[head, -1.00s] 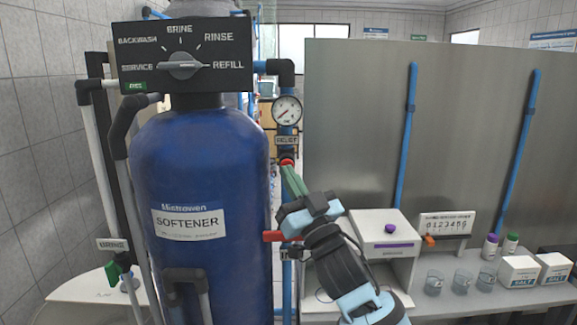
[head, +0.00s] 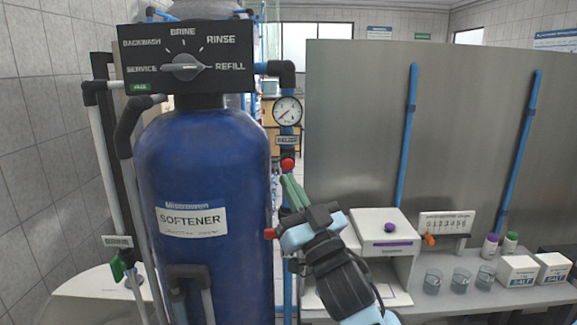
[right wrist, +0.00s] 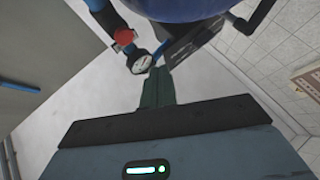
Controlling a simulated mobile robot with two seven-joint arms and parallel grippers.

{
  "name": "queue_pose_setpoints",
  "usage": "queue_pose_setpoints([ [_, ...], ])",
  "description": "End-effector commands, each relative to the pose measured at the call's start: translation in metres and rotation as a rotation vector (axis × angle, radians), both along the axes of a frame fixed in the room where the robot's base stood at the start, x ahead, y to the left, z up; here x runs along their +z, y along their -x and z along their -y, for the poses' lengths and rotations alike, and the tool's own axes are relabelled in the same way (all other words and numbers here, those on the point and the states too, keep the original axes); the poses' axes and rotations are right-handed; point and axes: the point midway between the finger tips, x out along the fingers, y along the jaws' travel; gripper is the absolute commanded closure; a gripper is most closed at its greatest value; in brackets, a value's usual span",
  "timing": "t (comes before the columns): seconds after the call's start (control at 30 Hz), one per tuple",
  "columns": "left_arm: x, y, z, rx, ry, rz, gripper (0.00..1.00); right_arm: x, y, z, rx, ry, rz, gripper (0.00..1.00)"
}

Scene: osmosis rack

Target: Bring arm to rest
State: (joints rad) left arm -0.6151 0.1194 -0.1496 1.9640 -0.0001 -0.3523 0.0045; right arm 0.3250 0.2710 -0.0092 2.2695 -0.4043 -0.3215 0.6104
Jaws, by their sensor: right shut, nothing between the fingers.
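My right arm comes in from the lower right in the head view. Its right gripper (head: 290,186) has green fingers that are closed together and empty. The fingertips point up, a little below the red relief knob (head: 288,165) on the blue pipe, and look apart from it. In the right wrist view the green fingers (right wrist: 157,77) are together, with the red knob (right wrist: 125,37) and the gauge (right wrist: 142,63) beyond them. My left gripper is in neither view.
The blue softener tank (head: 205,175) stands left of my arm, with a dial panel (head: 185,60) on top. A bench at right holds a white box (head: 385,228), several beakers (head: 461,281) and salt boxes (head: 517,270). A grey partition (head: 350,120) stands behind.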

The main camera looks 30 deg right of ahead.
Motion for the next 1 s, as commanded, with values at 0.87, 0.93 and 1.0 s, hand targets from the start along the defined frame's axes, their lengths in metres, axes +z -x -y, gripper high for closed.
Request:
queue_pose_setpoints([
  [0.87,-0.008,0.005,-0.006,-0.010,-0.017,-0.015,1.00,-0.113,-0.011,-0.011,0.009,0.018,-0.256,1.00],
  [0.93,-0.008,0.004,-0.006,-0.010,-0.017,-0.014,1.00,-0.159,-0.008,-0.016,0.015,0.025,-0.359,1.00],
  [1.0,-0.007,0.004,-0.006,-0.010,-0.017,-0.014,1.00,-0.205,-0.001,-0.022,0.022,0.035,-0.457,1.00],
])
